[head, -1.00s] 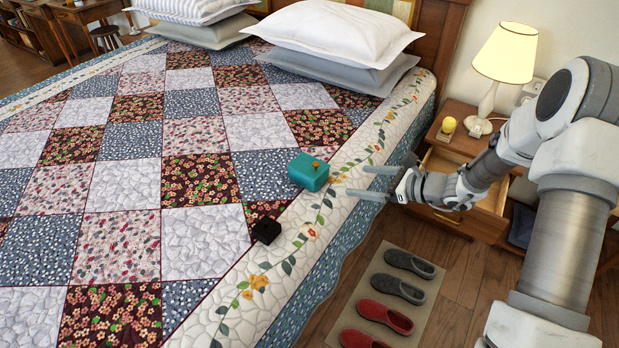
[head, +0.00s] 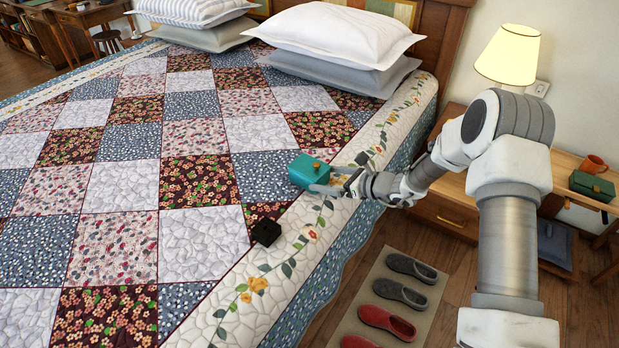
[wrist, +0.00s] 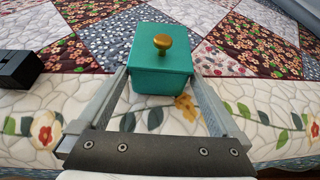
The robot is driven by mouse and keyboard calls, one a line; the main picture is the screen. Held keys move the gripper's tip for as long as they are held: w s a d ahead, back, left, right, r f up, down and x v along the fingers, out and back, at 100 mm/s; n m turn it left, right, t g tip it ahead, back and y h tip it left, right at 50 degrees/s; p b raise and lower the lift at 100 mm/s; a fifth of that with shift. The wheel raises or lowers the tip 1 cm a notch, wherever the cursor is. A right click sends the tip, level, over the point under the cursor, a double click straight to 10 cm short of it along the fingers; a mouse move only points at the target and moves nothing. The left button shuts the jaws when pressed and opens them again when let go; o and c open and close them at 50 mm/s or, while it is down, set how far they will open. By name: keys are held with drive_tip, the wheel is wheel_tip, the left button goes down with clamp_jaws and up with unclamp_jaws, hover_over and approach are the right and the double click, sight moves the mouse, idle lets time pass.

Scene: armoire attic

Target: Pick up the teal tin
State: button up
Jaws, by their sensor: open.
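The teal tin (head: 306,170) stands upright on the bed's quilt, near the right side of the bed. It is box-shaped with a lid and a gold knob. In the wrist view the tin (wrist: 160,72) is straight ahead. My gripper (head: 325,180) is open and low over the quilt border, at the tin's right side in the head view. In the wrist view the two fingers of my gripper (wrist: 160,78) point at the tin, their tips at the left and right edges of its near face. I cannot tell whether either finger touches it.
A small black box (head: 266,231) lies on the quilt; it also shows in the wrist view (wrist: 18,68). Pillows (head: 340,35) lie at the headboard. A lamp (head: 508,55), an orange mug (head: 595,164) and a dark green box (head: 592,187) are at the right. Slippers (head: 388,322) lie on the floor.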

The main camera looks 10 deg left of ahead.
sight(297, 179)
drive_tip(key=x, duration=0.5)
drive_tip(key=shift+f+b, duration=0.1)
drive_tip(key=shift+b, duration=0.25)
drive_tip(key=c, duration=1.2)
